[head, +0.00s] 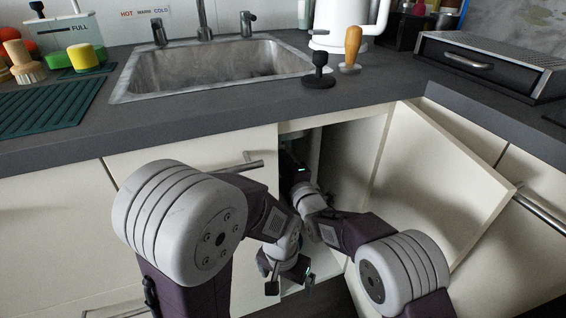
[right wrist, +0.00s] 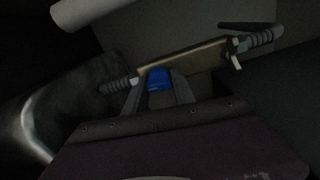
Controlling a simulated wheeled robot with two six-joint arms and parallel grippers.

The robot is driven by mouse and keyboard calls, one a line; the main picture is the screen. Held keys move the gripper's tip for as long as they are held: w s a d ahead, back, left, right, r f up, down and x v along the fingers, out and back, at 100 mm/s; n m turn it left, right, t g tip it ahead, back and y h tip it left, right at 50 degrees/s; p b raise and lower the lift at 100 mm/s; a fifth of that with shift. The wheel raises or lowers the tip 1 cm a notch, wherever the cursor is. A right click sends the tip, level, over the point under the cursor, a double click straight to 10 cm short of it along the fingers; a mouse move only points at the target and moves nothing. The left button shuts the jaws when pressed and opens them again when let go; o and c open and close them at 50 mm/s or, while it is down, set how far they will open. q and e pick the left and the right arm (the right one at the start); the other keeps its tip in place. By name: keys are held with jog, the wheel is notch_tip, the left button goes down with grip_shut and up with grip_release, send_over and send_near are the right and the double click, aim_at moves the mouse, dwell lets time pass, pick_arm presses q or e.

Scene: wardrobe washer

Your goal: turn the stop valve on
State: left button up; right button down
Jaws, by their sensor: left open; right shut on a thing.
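The stop valve shows in the right wrist view as a brass body (right wrist: 190,60) with ribbed grey ends and a blue handle (right wrist: 159,77). My right gripper (right wrist: 158,90) is shut on the blue handle, one finger on each side of it. In the head view my right arm reaches into the open cabinet (head: 350,150) under the sink, and the valve is hidden there. My left gripper (head: 290,284) is open and empty, low in front of the cabinet opening, its fingers apart.
The cabinet door (head: 440,185) stands open to the right of my right arm. The counter with the sink (head: 205,75) is above. A closed front with a bar handle (head: 240,163) is beside my left arm. A pale pipe (right wrist: 95,12) and a dark rounded shape (right wrist: 50,100) lie near the valve.

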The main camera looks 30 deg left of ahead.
jog(key=shift+n, duration=0.6)
jog(key=shift+f, duration=0.1)
jog(key=c, duration=1)
grip_release()
jog(key=shift+c, duration=0.2)
jog(key=shift+s+d, duration=0.2)
jog(key=b+v, duration=0.3)
jog(key=v, duration=0.5)
jog(key=shift+s+d, duration=0.2)
jog(key=shift+d, duration=0.05)
